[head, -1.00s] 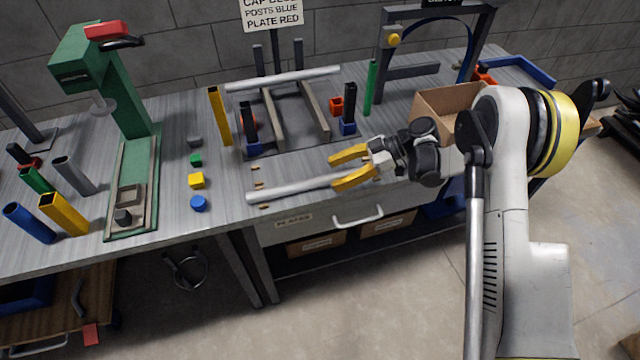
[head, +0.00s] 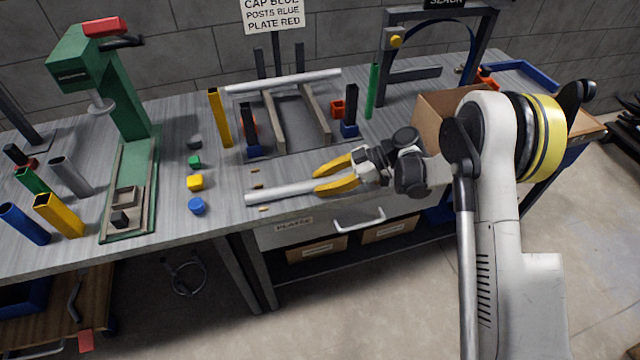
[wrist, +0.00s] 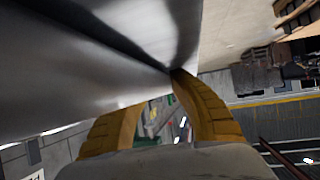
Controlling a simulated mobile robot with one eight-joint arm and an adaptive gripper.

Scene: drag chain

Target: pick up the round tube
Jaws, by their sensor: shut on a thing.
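The round tube (head: 278,192) is a smooth light-grey cylinder lying crosswise near the front edge of the workbench in the head view. Its right part is hidden by my gripper. My gripper (head: 319,180) comes from the right, with its yellow fingers on either side of the tube, shut on it. Whether the tube is clear of the bench top cannot be told. In the wrist view, a large shiny grey surface, seemingly the tube (wrist: 85,65), fills the upper left, close to the yellow fingers (wrist: 150,110).
Another light-grey tube (head: 284,81) rests across a rack behind. Small coloured blocks, including a yellow one (head: 195,182), stand to the left. A green press (head: 125,100) is farther left. A cardboard box (head: 432,112) stands close behind my arm. A drawer handle (head: 360,222) projects below the bench edge.

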